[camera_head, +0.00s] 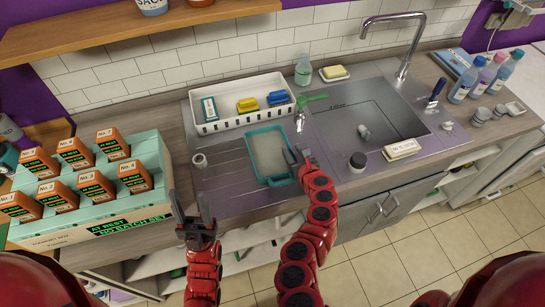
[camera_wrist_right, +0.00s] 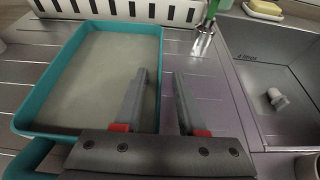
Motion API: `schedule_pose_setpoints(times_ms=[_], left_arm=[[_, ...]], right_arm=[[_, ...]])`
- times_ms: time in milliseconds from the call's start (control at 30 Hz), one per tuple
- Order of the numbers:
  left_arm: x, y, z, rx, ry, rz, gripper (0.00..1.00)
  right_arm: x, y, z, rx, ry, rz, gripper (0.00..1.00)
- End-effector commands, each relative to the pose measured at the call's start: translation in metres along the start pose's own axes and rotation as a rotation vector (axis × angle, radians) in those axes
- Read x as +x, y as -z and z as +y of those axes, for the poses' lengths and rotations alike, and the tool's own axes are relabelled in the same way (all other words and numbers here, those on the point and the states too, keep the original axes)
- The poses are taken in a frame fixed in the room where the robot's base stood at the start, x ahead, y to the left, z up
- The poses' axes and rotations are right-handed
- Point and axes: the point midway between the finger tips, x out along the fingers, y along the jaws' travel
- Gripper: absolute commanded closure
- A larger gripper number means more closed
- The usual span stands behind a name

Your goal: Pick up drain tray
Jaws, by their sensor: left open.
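A teal-rimmed tray (camera_head: 252,146) with a pale grey floor and a handle at its near end lies flat on the metal drainboard. It also shows in the right wrist view (camera_wrist_right: 95,85). My right gripper (camera_head: 296,154) is open at the tray's right side. In the right wrist view my right gripper (camera_wrist_right: 163,88) has one finger over the tray's floor and the other outside, with the right rim between them in the picture; I see no grip on it. My left gripper (camera_head: 192,203) is open and empty in front of the counter, left of the tray.
A teal carton (camera_head: 100,200) with orange boxes stands left. The drainboard left of the tray is mostly clear.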

Motion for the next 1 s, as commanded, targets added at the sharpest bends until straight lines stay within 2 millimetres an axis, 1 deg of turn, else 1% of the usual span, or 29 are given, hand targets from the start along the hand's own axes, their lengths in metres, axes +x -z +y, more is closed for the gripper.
schedule_pose_setpoints(times_ms=[100, 200, 467, 700, 1000], left_arm=[[0.0032, 0.0005, -0.0002, 0.0, 0.0, 0.0, 0.5], [0.0037, 0.0007, -0.0002, 0.0, 0.0, 0.0, 0.5], [0.0034, 0.0006, -0.0002, 0.0, 0.0, 0.0, 0.5], [0.0034, 0.0006, -0.0002, 0.0, 0.0, 0.0, 0.5], [0.0035, 0.0006, -0.0002, 0.0, 0.0, 0.0, 0.5]], right_arm=[[0.0092, -0.0002, 0.0006, 0.0, -0.001, 0.001, 0.6], [0.013, 0.0012, 0.0007, 0.002, -0.001, 0.002, 0.6], [0.0142, 0.0023, 0.0006, 0.003, 0.0, 0.003, 0.6], [0.0142, 0.0022, 0.0006, 0.003, 0.0, 0.003, 1.0], [0.0141, 0.0021, 0.0006, 0.003, 0.0, 0.003, 1.0]])
